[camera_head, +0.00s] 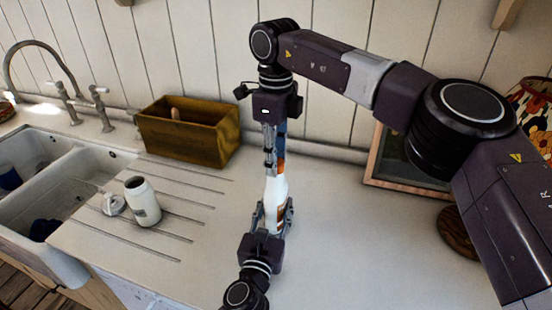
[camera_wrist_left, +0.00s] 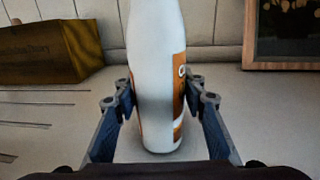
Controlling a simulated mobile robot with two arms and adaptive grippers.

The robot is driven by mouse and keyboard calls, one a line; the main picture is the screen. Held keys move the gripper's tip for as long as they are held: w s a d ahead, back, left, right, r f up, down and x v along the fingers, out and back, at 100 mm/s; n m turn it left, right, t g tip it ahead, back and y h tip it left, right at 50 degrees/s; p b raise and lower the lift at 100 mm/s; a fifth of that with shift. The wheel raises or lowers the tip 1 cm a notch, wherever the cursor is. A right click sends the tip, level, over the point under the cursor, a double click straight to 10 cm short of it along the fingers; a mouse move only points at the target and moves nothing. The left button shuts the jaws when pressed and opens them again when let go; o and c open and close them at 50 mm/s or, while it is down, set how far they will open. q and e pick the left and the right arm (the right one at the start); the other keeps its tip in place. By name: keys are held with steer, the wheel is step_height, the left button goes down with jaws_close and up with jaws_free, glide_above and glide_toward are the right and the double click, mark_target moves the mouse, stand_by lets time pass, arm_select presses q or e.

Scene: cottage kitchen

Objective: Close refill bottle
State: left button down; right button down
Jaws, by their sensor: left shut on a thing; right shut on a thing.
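The refill bottle (camera_head: 277,190), white with an orange label, stands upright on the counter. It also fills the middle of the left wrist view (camera_wrist_left: 157,75), its top out of frame. My left gripper (camera_head: 272,212) is shut around its lower body, a finger on each side; these fingers also show in the left wrist view (camera_wrist_left: 160,95). My right gripper (camera_head: 270,160) points down from above and is shut on an orange and blue piece (camera_head: 281,145), apparently the cap, at the bottle's top. The fingers partly hide it, so I cannot tell whether it is seated on the neck.
A white jar (camera_head: 143,203) stands on the grooved drainboard with a small white lid-like piece (camera_head: 114,204) beside it. A wooden box (camera_head: 187,132) stands at the back. The sink (camera_head: 30,215) is at left, a framed picture (camera_head: 405,170) at right.

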steer(key=m, duration=0.5)
steer(key=shift+m, duration=0.3)
arm_select(q)
steer(key=shift+d, duration=0.1)
arm_select(e)
steer(key=m, duration=0.4)
steer(key=shift+w+m, duration=0.1)
steer(key=shift+m, duration=0.2)
steer(key=c, duration=1.5)
jaws_free()
steer(key=shift+o, duration=0.2)
step_height(320, 180, up, 12)
